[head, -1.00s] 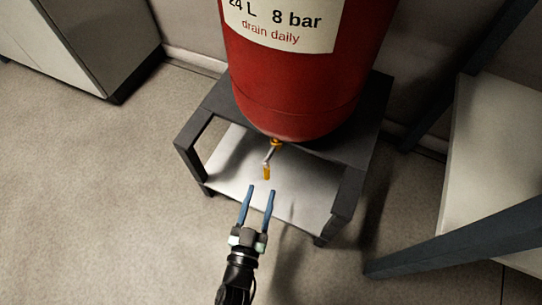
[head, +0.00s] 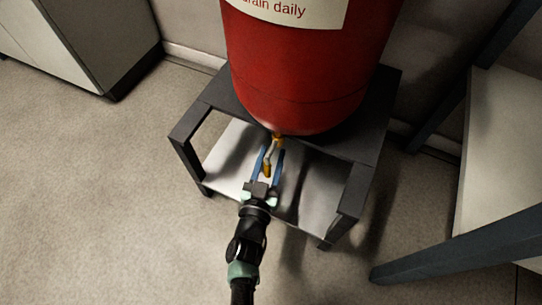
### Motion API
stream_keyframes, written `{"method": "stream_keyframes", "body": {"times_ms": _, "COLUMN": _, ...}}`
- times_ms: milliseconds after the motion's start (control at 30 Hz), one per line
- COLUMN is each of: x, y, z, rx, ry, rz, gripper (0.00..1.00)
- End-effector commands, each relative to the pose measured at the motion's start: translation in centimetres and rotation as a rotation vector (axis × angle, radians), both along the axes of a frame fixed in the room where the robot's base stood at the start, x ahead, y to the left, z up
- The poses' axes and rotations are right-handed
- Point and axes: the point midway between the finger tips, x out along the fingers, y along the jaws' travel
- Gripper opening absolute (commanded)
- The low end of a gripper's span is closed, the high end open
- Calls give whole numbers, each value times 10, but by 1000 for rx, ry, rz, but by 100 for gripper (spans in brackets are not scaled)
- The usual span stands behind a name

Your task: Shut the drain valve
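The drain valve (head: 277,138) is a small brass fitting under the red tank (head: 300,90). Its lever (head: 267,168) has a grey metal arm and a yellow-orange grip that hangs down and slightly left. My gripper (head: 270,153) comes from below in the picture, with its two blue fingers on either side of the lever. The fingers are apart, and I see gaps between them and the yellow grip. I cannot tell from this view whether either finger touches the lever. The valve's body is partly hidden by the tank's bottom.
The tank stands on a dark frame stand (head: 362,130) with a pale lower shelf (head: 312,190). The stand's legs flank the space around my gripper. A grey cabinet (head: 75,40) is at upper left and a bench frame (head: 455,245) at right. The floor at left is clear.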

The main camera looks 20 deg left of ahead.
Motion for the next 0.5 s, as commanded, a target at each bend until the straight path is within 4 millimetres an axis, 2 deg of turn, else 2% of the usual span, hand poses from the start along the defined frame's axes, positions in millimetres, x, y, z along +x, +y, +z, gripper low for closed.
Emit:
{"method": "stream_keyframes", "body": {"times_ms": 33, "x": 0, "y": 0, "z": 0, "rx": 0, "ry": 0, "rz": 0, "gripper": 31}}
{"method": "stream_keyframes", "body": {"times_ms": 200, "x": 0, "y": 0, "z": 0, "rx": 0, "ry": 0, "rz": 0, "gripper": 0}}
{"method": "stream_keyframes", "body": {"times_ms": 500, "x": 0, "y": 0, "z": 0, "rx": 0, "ry": 0, "rz": 0, "gripper": 0}}
